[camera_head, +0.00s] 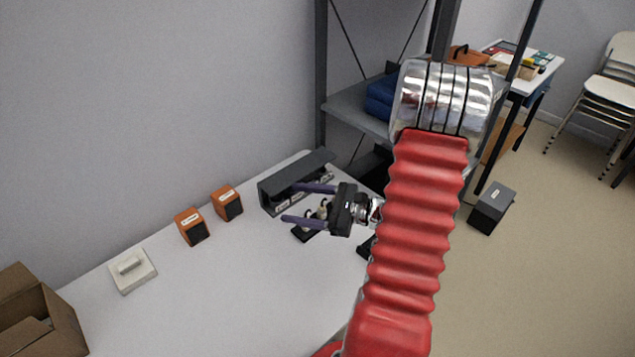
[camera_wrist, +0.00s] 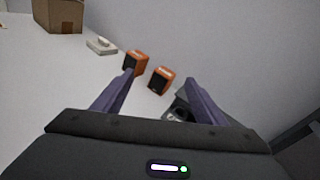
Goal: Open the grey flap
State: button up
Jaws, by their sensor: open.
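A long dark grey case (camera_head: 275,192) stands on the white table against the wall. A dark grey panel, perhaps the grey flap (camera_head: 310,166), runs along its top, with pale labels showing below; I cannot tell how far it is open. My gripper (camera_head: 290,203) is open and empty, its two purple fingers in front of and over the case in the head view. In the wrist view my gripper (camera_wrist: 159,76) also shows open. Part of the dark case (camera_wrist: 180,104) shows between the fingers there, and the right finger hides some of it.
Two orange speakers (camera_head: 227,203) (camera_head: 192,227) stand left of the case. Farther left are a white switch block (camera_head: 132,270) and an open cardboard box (camera_head: 40,315). Small dark items (camera_head: 306,233) lie below my gripper. A metal shelf (camera_head: 352,107) rises behind. The table's middle (camera_head: 240,285) is clear.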

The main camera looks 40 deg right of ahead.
aim_at(312, 177)
jog(key=s+d+f+m+t+h, duration=0.2)
jog(key=d+f+m+h, duration=0.1)
jog(key=d, duration=0.4)
jog(key=s+d+f+m+t+h, duration=0.2)
jog(key=s+d+f+m+h, duration=0.1)
jog(key=d, duration=0.4)
jog(key=f+m+h, duration=0.1)
jog(key=m, duration=0.1)
jog(key=shift+d+f+m+h, duration=0.25)
jog(key=shift+d+m+h, duration=0.05)
jog(key=shift+h, duration=0.1)
jog(key=w, duration=1.3)
jog(key=shift+w+a, duration=0.3)
jog(key=shift+w, duration=0.1)
jog(key=shift+c, duration=0.5)
jog(key=c, duration=1.4)
jog(key=shift+s+d+r, duration=0.1)
jog(key=shift+d+r, duration=0.05)
jog(key=shift+d, duration=0.05)
